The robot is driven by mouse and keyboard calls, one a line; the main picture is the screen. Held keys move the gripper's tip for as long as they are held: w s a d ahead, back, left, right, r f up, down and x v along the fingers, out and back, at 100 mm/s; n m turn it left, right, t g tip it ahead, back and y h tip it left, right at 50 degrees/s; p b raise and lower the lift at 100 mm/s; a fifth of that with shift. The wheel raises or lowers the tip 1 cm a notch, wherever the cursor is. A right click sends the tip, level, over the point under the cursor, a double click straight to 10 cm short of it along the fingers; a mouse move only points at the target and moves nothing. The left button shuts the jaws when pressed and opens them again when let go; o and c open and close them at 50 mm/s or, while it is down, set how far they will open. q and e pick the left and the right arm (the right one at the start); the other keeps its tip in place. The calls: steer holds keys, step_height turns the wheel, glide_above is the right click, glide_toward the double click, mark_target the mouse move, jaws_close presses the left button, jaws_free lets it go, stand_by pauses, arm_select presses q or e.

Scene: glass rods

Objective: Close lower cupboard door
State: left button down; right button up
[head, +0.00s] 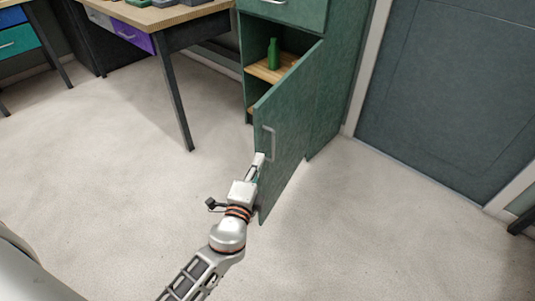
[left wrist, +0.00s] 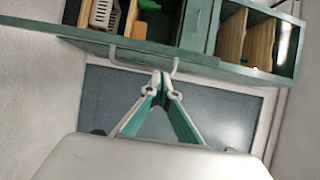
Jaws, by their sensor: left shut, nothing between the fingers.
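The lower cupboard door (head: 285,125) is green and stands open, swung out from the green cupboard. Its pale handle (head: 268,144) is on the face turned toward me. My left gripper (head: 259,157) is at the lower end of this handle, with its fingers shut and nothing between them. In the left wrist view, the shut fingertips (left wrist: 160,78) are close to the handle (left wrist: 172,66) at the door's edge. I cannot tell whether they touch the door. My right gripper is not in view.
A green bottle (head: 273,54) stands on a wooden shelf (head: 262,72) inside the cupboard. A table with dark legs (head: 178,100) is to the left. A blue-grey room door (head: 450,90) is at the right. The floor (head: 110,160) around the cupboard door is clear.

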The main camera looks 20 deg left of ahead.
mark_target(265, 140)
arm_select(q)
steer(key=w, duration=0.3)
steer(key=w+a, duration=0.1)
steer(key=w, duration=0.5)
steer(key=shift+w+a, duration=0.1)
steer(key=shift+a, duration=0.1)
steer(key=shift+w, duration=0.15)
steer(key=shift+a, duration=0.15)
